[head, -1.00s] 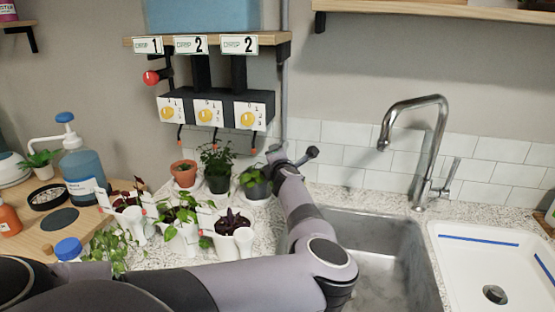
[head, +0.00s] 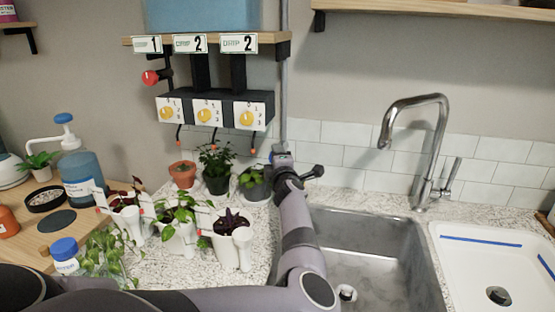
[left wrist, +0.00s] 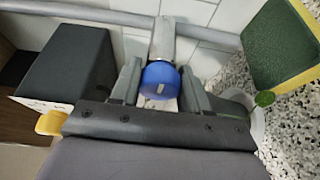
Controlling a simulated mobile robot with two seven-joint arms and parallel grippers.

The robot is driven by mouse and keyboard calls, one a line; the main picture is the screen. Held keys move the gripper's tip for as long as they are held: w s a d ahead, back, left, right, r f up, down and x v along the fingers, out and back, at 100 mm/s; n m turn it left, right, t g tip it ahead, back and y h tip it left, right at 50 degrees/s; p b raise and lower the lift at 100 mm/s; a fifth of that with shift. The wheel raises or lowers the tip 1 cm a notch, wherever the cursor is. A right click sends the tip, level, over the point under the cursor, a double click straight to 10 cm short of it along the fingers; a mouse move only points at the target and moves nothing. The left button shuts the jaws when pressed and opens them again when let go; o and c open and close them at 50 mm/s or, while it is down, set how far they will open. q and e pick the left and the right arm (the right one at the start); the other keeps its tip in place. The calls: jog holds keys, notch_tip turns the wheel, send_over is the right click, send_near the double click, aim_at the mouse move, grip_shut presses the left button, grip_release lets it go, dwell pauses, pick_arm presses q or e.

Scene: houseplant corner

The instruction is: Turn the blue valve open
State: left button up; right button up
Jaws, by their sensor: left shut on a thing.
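The blue valve (left wrist: 160,80) is a round blue knob with a pale mark on its face, in the middle of the left wrist view. It sits in front of a grey fitting on the pipe. My left gripper (left wrist: 159,70) has a finger on each side of the knob and is shut on it. In the head view my left gripper (head: 282,160) is small, at the foot of the vertical pipe (head: 284,90), and it and my wrist mostly hide the valve. My right gripper is not in view.
A black box with yellow dials (head: 205,115) hangs left of the pipe, with a red knob (head: 150,78) above it. Potted plants (head: 180,225) crowd the counter to the left. The sink (head: 375,245) and tap (head: 432,150) are to the right.

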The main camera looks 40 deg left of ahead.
pick_arm(q)
jog(key=o, duration=1)
jog(key=shift+d, duration=0.15)
